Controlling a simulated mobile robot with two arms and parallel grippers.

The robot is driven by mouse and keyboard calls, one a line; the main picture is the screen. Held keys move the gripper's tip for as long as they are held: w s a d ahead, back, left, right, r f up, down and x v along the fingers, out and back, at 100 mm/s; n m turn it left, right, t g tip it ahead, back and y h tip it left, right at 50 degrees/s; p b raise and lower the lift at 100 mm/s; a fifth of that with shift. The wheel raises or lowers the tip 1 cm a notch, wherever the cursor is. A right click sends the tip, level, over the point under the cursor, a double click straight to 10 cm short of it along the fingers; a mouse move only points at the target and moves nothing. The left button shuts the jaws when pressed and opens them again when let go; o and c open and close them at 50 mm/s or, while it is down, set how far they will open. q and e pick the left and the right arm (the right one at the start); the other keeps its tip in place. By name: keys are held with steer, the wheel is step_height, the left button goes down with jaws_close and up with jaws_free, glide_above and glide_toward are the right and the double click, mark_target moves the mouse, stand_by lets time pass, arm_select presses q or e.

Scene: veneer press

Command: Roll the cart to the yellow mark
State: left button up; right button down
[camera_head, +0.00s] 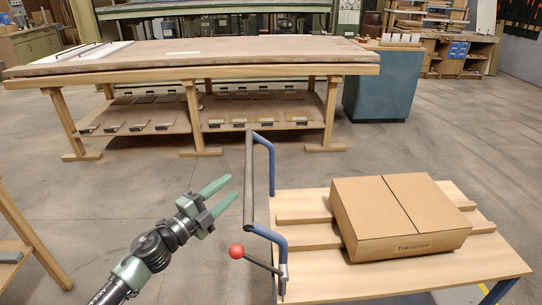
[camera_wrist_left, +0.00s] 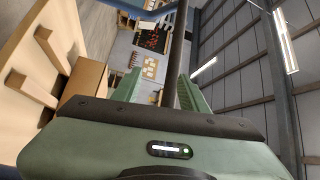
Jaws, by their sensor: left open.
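The cart (camera_head: 305,290) has a pale wooden deck and a blue frame in the head view. Its dark handle bar (camera_head: 249,165) stands at the deck's left end, with a red-knobbed lever (camera_head: 236,251) below. My left gripper (camera_head: 231,188) is open, its green fingertips close to the bar's left side. In the left wrist view the bar (camera_wrist_left: 179,45) shows between the open fingers (camera_wrist_left: 160,86), nearer the right one; contact cannot be told. A small piece of yellow (camera_head: 484,288) shows on the floor by the cart's lower right edge. My right gripper is out of view.
A closed cardboard box (camera_head: 400,216) lies on the cart's deck. A long wooden workbench (camera_head: 200,62) with a lower shelf stands behind, and a blue cabinet (camera_head: 383,85) beside it. Open concrete floor lies between bench and cart and to the right.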

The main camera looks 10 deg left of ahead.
mark_target(250, 167)
arm_select(q)
steer(key=shift+m+h, duration=0.4)
steer(key=shift+m, duration=0.1)
steer(key=w+d+r, duration=0.1)
steer(key=w, duration=0.1)
steer(key=w+d+r+p, duration=0.1)
steer(key=w, duration=0.1)
steer(key=w+d+r, duration=0.1)
steer(key=w+d, duration=0.1)
steer(key=shift+d+r, duration=0.1)
steer(key=shift+r, duration=0.2)
steer(key=shift+w+d, duration=0.15)
steer(key=shift+w, duration=0.1)
steer(key=shift+w+d, duration=0.1)
steer(key=shift+w, duration=0.05)
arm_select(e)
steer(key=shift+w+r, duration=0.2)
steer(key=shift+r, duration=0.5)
arm_select(q)
jaws_close()
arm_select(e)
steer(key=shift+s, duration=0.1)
